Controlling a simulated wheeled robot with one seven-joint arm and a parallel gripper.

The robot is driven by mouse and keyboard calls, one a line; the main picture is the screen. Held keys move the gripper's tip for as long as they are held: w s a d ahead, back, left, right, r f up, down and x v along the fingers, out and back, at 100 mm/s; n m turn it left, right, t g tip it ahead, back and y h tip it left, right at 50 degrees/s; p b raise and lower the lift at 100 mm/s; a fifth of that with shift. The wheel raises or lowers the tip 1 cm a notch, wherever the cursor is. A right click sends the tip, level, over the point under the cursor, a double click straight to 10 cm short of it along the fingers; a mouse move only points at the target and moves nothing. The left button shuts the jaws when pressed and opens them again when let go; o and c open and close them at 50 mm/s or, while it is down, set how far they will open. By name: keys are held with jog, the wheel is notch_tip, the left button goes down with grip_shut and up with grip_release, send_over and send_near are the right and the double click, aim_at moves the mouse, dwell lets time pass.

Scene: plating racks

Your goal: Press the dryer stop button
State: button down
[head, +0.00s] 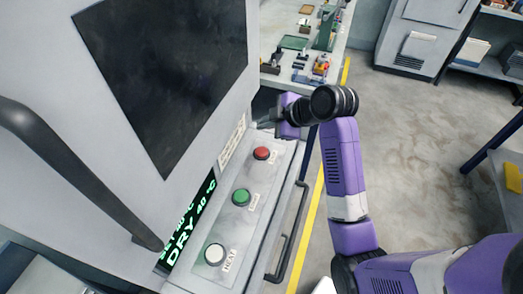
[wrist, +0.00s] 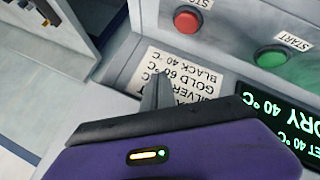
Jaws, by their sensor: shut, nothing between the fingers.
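The red stop button (head: 261,153) sits at the far end of the dryer's sloped button panel (head: 262,183). In the wrist view the red button (wrist: 187,20) is at the top, beside a label reading STOP. My gripper (head: 266,121) is past the red button's far side in the head view, apart from it. In the wrist view the grey fingertips of my gripper (wrist: 161,78) are together, in front of the white temperature label (wrist: 178,65). They are below and left of the red button there. Nothing is held.
The green start button (head: 241,197) and a white button (head: 214,254) share the panel. A lit display (head: 190,228) reads DRY 40 °C. A dark handle (head: 288,233) runs along the panel's front. A bench (head: 287,82) with small parts stands behind. Floor to the right is clear.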

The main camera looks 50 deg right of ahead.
aim_at(264, 153)
notch_tip(264, 153, down, 9)
jog(key=b, duration=0.6)
dwell(2.2)
jog(key=shift+f, duration=0.3)
jog(key=shift+f+b, duration=0.45)
jog(key=shift+f, duration=0.1)
dwell(0.6)
jog(key=shift+r, duration=0.1)
jog(key=shift+r+p, duration=0.85)
jog(key=shift+p, duration=0.05)
